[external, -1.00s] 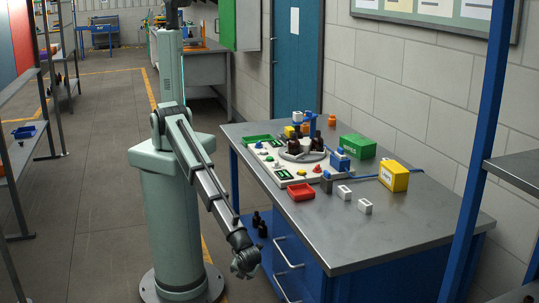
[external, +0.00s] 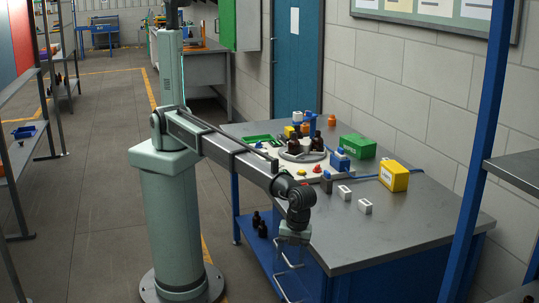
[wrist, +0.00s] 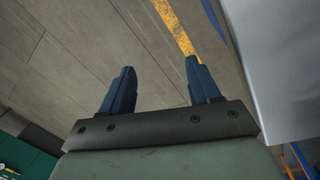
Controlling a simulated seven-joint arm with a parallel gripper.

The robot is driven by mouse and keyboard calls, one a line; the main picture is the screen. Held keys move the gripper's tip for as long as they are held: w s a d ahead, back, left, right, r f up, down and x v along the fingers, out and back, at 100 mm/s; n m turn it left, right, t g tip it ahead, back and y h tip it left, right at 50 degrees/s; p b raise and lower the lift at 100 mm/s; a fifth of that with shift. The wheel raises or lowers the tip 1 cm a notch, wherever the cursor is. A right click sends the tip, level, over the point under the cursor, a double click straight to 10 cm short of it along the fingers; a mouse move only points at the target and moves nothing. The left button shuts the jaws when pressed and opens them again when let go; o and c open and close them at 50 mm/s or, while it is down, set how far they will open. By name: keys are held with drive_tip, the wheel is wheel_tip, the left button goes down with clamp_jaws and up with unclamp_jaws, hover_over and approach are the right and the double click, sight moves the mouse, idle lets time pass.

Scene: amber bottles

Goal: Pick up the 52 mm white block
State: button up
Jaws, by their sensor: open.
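Two small white blocks lie on the grey bench top, to the right of the equipment board: one white block (external: 345,192) and another white block (external: 365,207) nearer the front. Each has a dark mark on its near side. I cannot tell which is the 52 mm one. My gripper (external: 292,243) hangs pointing down at the left front edge of the bench, left of and apart from both blocks. In the wrist view my gripper (wrist: 160,70) is open and empty, its two dark blue fingers over the floor. No block shows in that view.
The bench top (external: 400,235) is clear in front of the blocks. A yellow box (external: 394,176) and a green box (external: 358,146) stand behind them. The board (external: 316,172) with dark bottles (external: 303,144) is to their left. A blue post (external: 478,160) rises at right.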

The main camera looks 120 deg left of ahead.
drive_tip(key=shift+n+t+h, duration=0.7)
drive_tip(key=shift+n, duration=0.1)
drive_tip(key=w+a+r, duration=0.1)
drive_tip(key=w+r, duration=0.1)
drive_tip(key=r, duration=0.1)
drive_tip(key=w+a+r, duration=0.1)
drive_tip(key=w+r, duration=0.2)
drive_tip(key=r, duration=0.1)
drive_tip(key=w+a+r, duration=0.1)
drive_tip(key=w+r, duration=0.2)
drive_tip(key=r, duration=0.1)
drive_tip(key=shift+w+a, duration=0.2)
drive_tip(key=w+a+r+n, duration=0.1)
drive_tip(key=w+a+r, duration=0.1)
drive_tip(key=a, duration=0.5)
drive_tip(key=w+a+r+n, duration=0.1)
drive_tip(key=w+a+r, duration=0.15)
drive_tip(key=a, duration=0.45)
wheel_tip(320, 180, up, 3)
drive_tip(key=n+y, duration=0.2)
hover_over(366, 202)
wheel_tip(366, 202, down, 14)
drive_tip(key=shift+d+r, duration=0.1)
drive_tip(key=shift+r, duration=0.15)
drive_tip(key=shift+c, duration=0.2)
drive_tip(key=c, duration=1)
drive_tip(key=shift+r, duration=0.15)
